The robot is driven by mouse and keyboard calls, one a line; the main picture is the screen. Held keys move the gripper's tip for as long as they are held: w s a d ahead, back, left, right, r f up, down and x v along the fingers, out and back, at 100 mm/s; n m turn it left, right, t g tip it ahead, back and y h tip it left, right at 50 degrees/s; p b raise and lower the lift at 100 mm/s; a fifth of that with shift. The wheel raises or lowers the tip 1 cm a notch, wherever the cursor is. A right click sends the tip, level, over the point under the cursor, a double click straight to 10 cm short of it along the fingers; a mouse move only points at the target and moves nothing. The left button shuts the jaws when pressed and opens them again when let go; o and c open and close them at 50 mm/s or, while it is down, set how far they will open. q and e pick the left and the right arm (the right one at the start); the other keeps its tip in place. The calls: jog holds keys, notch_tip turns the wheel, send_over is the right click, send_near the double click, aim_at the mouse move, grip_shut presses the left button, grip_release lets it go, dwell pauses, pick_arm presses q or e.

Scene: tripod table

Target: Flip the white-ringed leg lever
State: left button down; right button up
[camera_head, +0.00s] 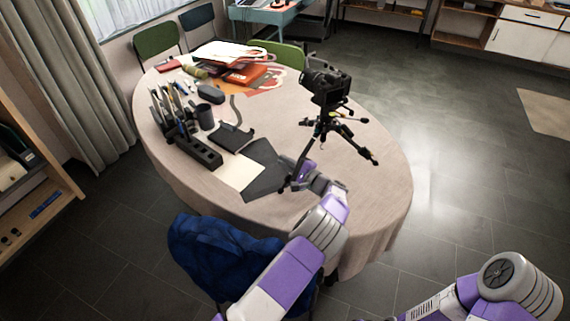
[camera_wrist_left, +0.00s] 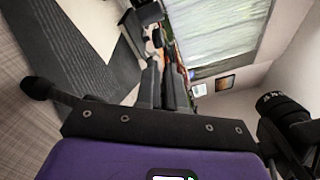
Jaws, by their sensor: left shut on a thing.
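A black camera tripod (camera_head: 325,122) with a camera (camera_head: 326,86) on top stands on the round table's right half, its legs spread. My left gripper (camera_head: 297,179) is at the lower part of the tripod's front leg, shut on that leg or a part of it. In the left wrist view, a dark leg end with a rounded foot (camera_wrist_left: 38,88) sticks out at the left, and dark tripod parts (camera_wrist_left: 287,118) show at the right. The white-ringed lever is too small or hidden to make out. My right gripper is out of view.
The table (camera_head: 375,200) also holds a black organizer (camera_head: 195,150) with pens, a dark cup (camera_head: 205,116), dark sheets (camera_head: 262,170) left of the gripper, and books (camera_head: 245,75) at the back. A blue-covered chair (camera_head: 215,255) stands in front. The table's right side is clear.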

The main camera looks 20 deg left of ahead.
pick_arm(q)
jog(key=shift+w+d+r+m, duration=0.1)
jog(key=shift+w+r+m, duration=0.15)
jog(key=shift+m, duration=0.8)
jog(key=shift+w+d+r+m, duration=0.1)
jog(key=shift+w+r+m, duration=0.15)
jog(key=shift+m, duration=0.85)
jog(key=shift+w+d+r+m, duration=0.15)
jog(key=shift+w+m, duration=0.1)
jog(key=shift+m, duration=0.8)
jog(key=c, duration=1.6)
grip_release()
jog(key=p+v, duration=0.1)
jog(key=v, duration=0.6)
jog(key=shift+d+p, duration=0.25)
jog(key=shift+p, duration=0.1)
